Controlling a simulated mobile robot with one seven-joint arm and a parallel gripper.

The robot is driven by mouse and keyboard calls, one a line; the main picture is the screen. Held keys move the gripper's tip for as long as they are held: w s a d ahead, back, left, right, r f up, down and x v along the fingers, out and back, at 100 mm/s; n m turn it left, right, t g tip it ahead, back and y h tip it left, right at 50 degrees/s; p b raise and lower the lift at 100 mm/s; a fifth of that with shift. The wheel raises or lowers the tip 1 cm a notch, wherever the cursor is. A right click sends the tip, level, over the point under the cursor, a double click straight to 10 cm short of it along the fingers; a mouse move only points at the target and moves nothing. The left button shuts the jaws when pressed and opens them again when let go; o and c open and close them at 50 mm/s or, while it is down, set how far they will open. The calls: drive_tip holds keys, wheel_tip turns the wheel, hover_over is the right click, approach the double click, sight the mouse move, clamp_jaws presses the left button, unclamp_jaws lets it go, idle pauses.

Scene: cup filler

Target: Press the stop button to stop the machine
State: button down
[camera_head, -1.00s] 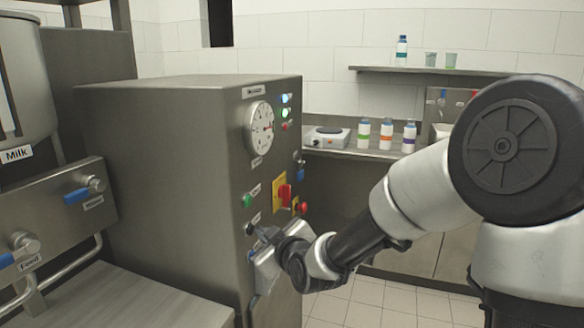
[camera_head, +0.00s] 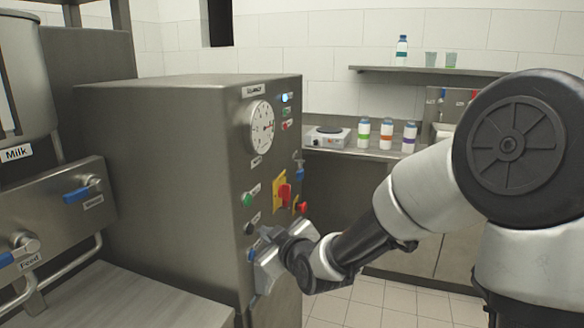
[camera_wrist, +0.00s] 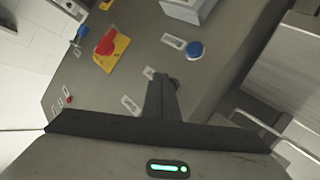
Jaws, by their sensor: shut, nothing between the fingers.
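The steel machine's front panel (camera_head: 228,170) carries a green button (camera_head: 248,199) and, below it, a black button (camera_head: 249,228). Their small labels are too blurred to read, but the black one looks like the stop button. My gripper (camera_head: 265,235) is shut and empty, just right of the black button and apart from it. In the wrist view my gripper (camera_wrist: 160,80) stands over the panel, with part of a dark button (camera_wrist: 175,84) showing beside its tip. The green lamp on the panel looks unlit, while a blue-white lamp (camera_head: 285,98) glows.
A gauge (camera_head: 261,127) sits higher up. Milk and feed valves stand left. Bottles (camera_head: 387,134) stand on the back counter.

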drive_tip(key=shift+d, duration=0.1)
drive_tip(key=d, duration=0.1)
drive_tip(key=s+d+p, duration=0.1)
drive_tip(key=d, duration=0.1)
drive_tip(key=s+d+p, duration=0.1)
drive_tip(key=d, duration=0.1)
drive_tip(key=shift+d, duration=0.2)
drive_tip(key=shift+s, duration=0.1)
idle(0.8)
